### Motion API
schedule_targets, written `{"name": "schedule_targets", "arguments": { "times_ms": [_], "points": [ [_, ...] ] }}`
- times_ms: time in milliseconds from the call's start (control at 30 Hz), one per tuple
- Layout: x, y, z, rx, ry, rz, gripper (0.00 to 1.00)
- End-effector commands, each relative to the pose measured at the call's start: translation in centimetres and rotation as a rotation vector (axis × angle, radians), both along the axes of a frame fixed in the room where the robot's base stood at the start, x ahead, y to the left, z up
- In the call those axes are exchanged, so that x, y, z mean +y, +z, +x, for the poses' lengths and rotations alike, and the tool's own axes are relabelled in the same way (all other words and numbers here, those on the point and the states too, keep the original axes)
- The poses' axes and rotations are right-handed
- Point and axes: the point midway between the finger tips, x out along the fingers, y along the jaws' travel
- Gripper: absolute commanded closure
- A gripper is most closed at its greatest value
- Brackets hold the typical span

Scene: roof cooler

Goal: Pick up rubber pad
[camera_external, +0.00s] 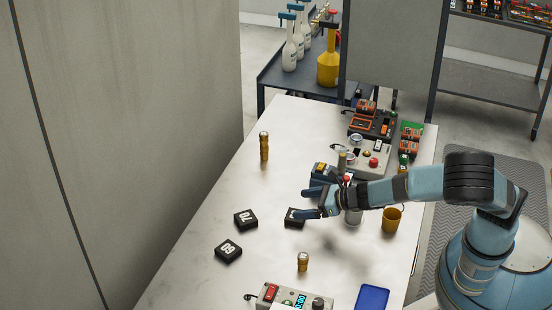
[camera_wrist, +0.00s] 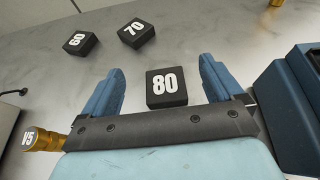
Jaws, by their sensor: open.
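Three black square rubber pads with white numbers lie flat on the pale table. The pad marked 80 (camera_wrist: 167,88) lies between and just ahead of my gripper's fingers in the wrist view. The same pad (camera_external: 293,219) shows in the external view, partly covered by a finger. My gripper (camera_external: 305,202) is open and empty, its blue fingers (camera_wrist: 161,70) apart with the 80 pad framed between them. Contact cannot be told. The pad marked 70 (camera_external: 245,218) and the pad marked 60 (camera_external: 228,250) lie to the left; 70 (camera_wrist: 136,32) and 60 (camera_wrist: 81,42) also show in the wrist view.
Brass cylinders stand at the back (camera_external: 264,146) and front (camera_external: 303,262) of the table. A control box (camera_external: 290,297) and blue tray (camera_external: 372,297) are at the front. The left-middle surface is mostly free.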

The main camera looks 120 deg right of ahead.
Motion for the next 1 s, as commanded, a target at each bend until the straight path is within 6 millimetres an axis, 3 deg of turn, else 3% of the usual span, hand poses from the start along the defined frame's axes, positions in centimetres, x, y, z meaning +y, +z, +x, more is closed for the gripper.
{"name": "schedule_targets", "arguments": {
  "times_ms": [233,400,600,900,1000],
  "points": [
    [-0.1,-2.1,-0.1,0.002,-0.002,0.001,0.06],
    [-0.1,-4.7,-0.1,0.003,-0.002,0.002,0.06],
    [-1.6,-5.3,1.8,-0.001,-0.001,0.001,0.06],
    [-1.8,-5.4,2.1,-0.001,-0.001,0.001,0.06],
    [-1.8,-5.4,2.1,-0.001,-0.001,0.001,0.14]
  ]
}}
